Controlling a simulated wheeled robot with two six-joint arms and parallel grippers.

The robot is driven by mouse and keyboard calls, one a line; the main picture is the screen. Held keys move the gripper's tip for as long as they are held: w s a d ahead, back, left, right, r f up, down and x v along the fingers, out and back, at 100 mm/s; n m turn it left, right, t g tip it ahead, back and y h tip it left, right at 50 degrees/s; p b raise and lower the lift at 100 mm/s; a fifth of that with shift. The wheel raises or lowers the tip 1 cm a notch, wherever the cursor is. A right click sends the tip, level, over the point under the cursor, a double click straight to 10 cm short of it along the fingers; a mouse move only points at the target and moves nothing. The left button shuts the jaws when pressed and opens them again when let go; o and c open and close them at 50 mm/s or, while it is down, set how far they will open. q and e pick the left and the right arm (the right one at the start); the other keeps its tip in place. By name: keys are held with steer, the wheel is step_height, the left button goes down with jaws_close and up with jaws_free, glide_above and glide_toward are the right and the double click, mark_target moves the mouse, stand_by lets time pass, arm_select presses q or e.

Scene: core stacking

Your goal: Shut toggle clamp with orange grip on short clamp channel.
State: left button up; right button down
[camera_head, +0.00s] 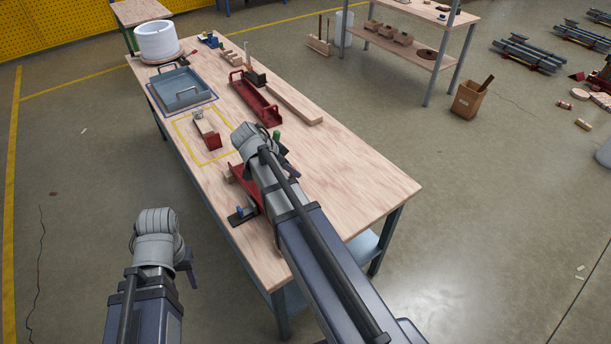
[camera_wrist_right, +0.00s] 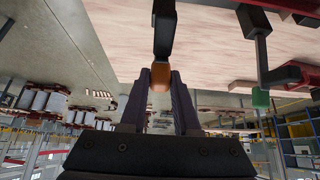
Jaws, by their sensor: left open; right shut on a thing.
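The orange grip (camera_wrist_right: 160,78) shows in the right wrist view between the two fingers of my right gripper (camera_wrist_right: 160,88), which is shut on it. The dark clamp lever (camera_wrist_right: 164,32) runs from the grip to the top edge. The red channel (camera_head: 240,182) at the near end of the table is mostly hidden behind my right arm in the head view. A second clamp's green grip (camera_wrist_right: 260,97) is right of the gripper and shows in the head view (camera_head: 277,135). My left gripper (camera_head: 188,264) is open and empty, left of the table.
The wooden table (camera_head: 350,170) is bare on its right side. A longer red channel (camera_head: 256,100), a blue-grey tray (camera_head: 180,90) and a white drum (camera_head: 158,42) stand farther back. A small blue-knobbed item (camera_head: 240,213) lies near the left edge.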

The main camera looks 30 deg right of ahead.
steer(key=shift+a, duration=0.4)
steer(key=shift+f, duration=0.1)
steer(key=shift+s+a+f+b, duration=0.1)
steer(key=shift+a+f+b, duration=0.25)
steer(key=shift+a, duration=0.45)
steer(key=shift+s+a+f+b, duration=0.1)
steer(key=shift+a+f+b, duration=0.2)
steer(key=shift+a, duration=0.5)
steer(key=shift+s+a+f+b, duration=0.1)
steer(key=shift+a+f+b, duration=0.45)
steer(key=shift+a, duration=0.15)
steer(key=shift+a+f+b, duration=0.45)
steer(key=shift+a+b, duration=0.1)
steer(key=shift+a, duration=0.15)
steer(key=shift+a+f+b, duration=0.5)
steer(key=shift+f+b, duration=0.2)
steer(key=shift+a+f+b, duration=0.5)
steer(key=shift+f+b, duration=0.15)
steer(key=shift+f, duration=0.05)
